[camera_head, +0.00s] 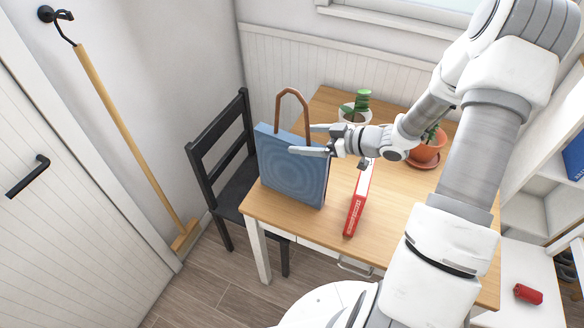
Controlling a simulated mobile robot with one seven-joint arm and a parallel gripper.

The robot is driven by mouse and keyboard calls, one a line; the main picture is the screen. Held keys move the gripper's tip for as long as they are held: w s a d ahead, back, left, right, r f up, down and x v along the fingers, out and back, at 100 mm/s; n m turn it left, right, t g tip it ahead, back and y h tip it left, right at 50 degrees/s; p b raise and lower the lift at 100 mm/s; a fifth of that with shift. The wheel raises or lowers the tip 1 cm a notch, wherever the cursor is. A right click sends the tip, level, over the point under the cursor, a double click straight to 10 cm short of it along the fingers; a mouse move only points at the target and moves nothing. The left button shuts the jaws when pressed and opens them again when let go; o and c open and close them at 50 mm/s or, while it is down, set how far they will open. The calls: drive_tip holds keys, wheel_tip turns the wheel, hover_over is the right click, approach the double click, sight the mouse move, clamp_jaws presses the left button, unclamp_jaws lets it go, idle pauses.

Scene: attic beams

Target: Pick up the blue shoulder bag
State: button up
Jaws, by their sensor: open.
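The blue shoulder bag (293,171) stands upright at the left end of the wooden table. Its brown loop handle (291,92) rises above the top edge. My gripper (311,140) is open, with its two fingers pointing left. The fingertips overlap the bag's upper right part and the lower right side of the handle in the picture. I cannot tell whether they touch the bag or handle. Nothing is seen held.
A red book (357,203) lies right of the bag on the table (310,223). Potted plants (355,112) (428,148) stand behind my gripper. A black chair (232,182) is left of the table. A white shelf (520,213) is at right.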

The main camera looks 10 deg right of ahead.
sight(297, 140)
drive_tip(key=x, duration=0.4)
drive_tip(key=shift+a+f, duration=0.3)
drive_tip(key=shift+f, duration=0.1)
clamp_jaws()
